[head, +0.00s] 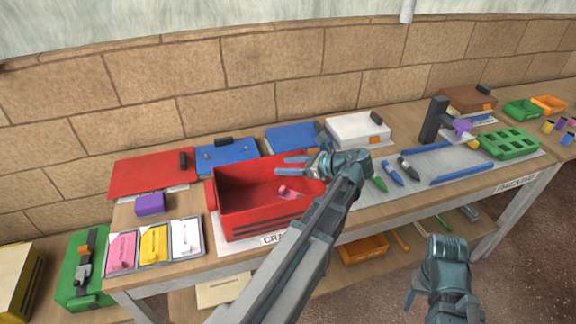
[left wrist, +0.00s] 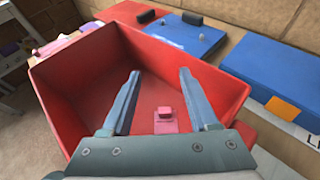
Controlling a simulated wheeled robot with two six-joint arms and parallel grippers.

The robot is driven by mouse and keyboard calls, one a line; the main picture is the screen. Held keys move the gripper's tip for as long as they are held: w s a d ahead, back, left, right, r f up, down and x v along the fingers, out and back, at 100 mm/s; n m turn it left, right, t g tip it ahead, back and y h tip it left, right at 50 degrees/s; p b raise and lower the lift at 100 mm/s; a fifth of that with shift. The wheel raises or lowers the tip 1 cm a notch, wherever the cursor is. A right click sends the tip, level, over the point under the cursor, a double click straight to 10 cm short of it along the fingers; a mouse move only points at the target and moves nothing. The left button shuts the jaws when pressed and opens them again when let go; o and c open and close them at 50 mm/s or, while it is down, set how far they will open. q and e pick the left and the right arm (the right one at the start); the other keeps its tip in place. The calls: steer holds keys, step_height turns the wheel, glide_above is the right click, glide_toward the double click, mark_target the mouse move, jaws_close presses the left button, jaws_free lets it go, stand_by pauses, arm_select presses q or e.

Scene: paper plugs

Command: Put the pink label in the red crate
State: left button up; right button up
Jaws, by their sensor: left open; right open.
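The red crate (head: 262,222) stands open on the table, and its walls surround the left wrist view (left wrist: 85,85). A small pink label (head: 289,192) with a raised pink grip lies inside the crate, and it also shows on the red floor in the left wrist view (left wrist: 165,126). My left gripper (head: 282,168) is open and empty over the crate; its spread fingers (left wrist: 160,78) are apart from the label. My right gripper (head: 412,290) is open, low in front of the table, away from the crate.
Pink (head: 121,252), yellow (head: 153,244) and white (head: 186,237) cards lie in trays left of the crate. A purple block (head: 150,204) and a red lid (head: 140,177) are behind them. Blue boxes (head: 226,154) stand behind the crate. Markers (head: 391,174) lie to its right.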

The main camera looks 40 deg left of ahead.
arm_select(q)
steer(key=p+v, duration=0.3)
steer(key=v, duration=0.3)
steer(key=r+p+v, duration=0.1)
steer(key=p+v, duration=0.1)
steer(key=v, duration=0.4)
steer(key=shift+r+p, duration=0.1)
steer(key=shift+p, duration=0.3)
arm_select(e)
step_height(320, 180, up, 6)
steer(key=shift+f, duration=0.1)
arm_select(q)
steer(key=shift+d, duration=0.1)
